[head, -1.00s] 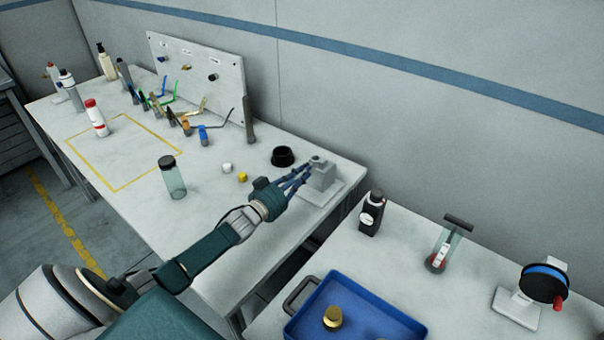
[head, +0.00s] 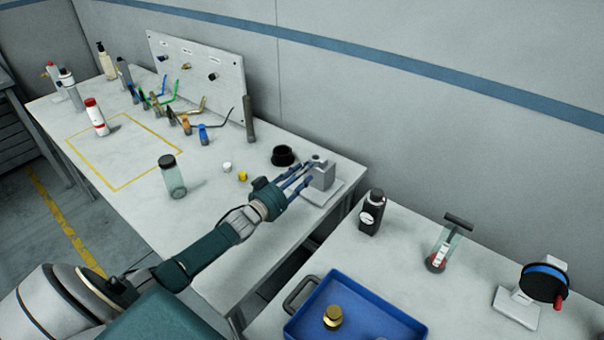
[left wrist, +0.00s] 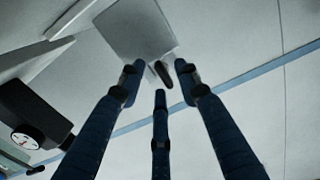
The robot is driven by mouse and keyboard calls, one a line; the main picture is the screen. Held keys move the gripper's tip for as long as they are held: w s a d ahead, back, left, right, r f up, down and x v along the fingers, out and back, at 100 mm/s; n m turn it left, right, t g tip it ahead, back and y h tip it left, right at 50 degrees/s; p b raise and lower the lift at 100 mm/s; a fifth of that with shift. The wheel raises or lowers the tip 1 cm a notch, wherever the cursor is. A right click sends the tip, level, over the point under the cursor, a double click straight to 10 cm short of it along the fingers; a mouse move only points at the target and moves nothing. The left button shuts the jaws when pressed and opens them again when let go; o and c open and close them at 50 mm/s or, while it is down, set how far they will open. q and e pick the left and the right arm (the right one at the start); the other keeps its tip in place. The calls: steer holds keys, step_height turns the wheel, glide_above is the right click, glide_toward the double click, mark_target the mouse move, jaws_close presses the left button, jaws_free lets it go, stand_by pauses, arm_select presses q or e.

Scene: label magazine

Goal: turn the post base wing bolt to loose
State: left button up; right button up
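In the left wrist view the block (left wrist: 132,28) is ahead of the fingers. A small dark wing-shaped piece, seemingly the wing bolt (left wrist: 163,73), shows between the spread fingertips (left wrist: 159,84), with a gap around it. I cannot tell its turn angle or any contact. My right gripper is not in view.
A black round cup (head: 283,155) stands just behind my left gripper. White and yellow caps (head: 242,176) and a clear jar (head: 173,178) are to the left.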

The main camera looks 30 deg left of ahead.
arm_select(q)
steer(key=shift+s, duration=0.1)
steer(key=s+a, duration=0.1)
steer(key=s, duration=1)
steer(key=shift+s, duration=0.4)
